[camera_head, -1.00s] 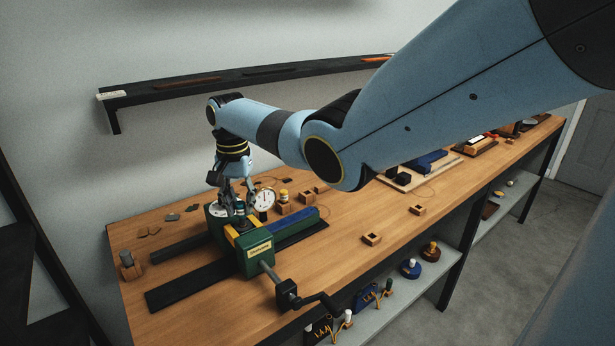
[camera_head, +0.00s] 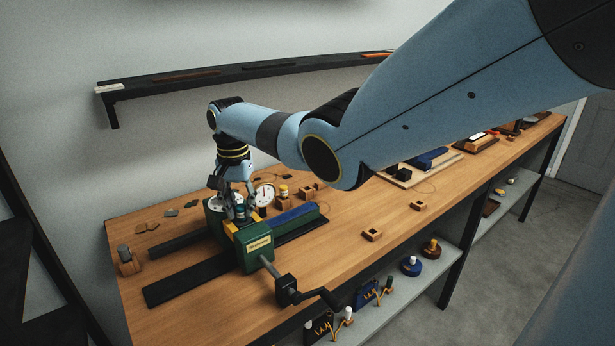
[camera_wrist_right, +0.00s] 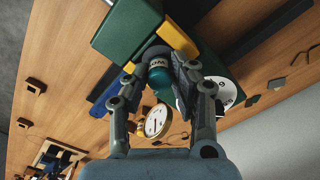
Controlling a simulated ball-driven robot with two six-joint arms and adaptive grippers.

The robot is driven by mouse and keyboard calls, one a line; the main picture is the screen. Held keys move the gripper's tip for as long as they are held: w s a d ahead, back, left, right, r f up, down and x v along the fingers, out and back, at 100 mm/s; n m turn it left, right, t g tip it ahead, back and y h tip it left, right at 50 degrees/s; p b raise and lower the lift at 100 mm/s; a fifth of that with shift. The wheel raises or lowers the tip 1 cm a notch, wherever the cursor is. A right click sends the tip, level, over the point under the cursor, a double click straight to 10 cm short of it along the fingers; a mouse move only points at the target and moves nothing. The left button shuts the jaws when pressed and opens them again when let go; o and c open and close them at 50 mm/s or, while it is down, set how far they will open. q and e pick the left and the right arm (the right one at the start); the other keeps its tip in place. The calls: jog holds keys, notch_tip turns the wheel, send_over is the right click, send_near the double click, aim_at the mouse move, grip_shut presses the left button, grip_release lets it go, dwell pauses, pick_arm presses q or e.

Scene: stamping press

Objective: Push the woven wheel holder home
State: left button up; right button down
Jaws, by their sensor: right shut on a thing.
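The woven wheel holder (camera_wrist_right: 159,75) is a short round piece with a grey end, a teal band and a partly readable label. My right gripper (camera_head: 240,213) is shut on it, pointing down at the green vise (camera_head: 256,250). In the right wrist view the holder sits between the fingertips, right by the vise's yellow jaw strips (camera_wrist_right: 179,40). The fingers hide much of the holder, so I cannot tell how deep it sits between the jaws. My left gripper is not in view.
A white dial gauge (camera_head: 265,194) stands close behind the vise; it also shows in the right wrist view (camera_wrist_right: 156,121). The crank handle (camera_head: 320,295) sticks out over the bench's front edge. Small wooden blocks (camera_head: 372,235) lie to the right, with clear bench between them.

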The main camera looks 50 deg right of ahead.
jog(key=c, duration=1)
grip_release()
notch_tip(320, 180, up, 12)
jog(key=shift+f, duration=0.1)
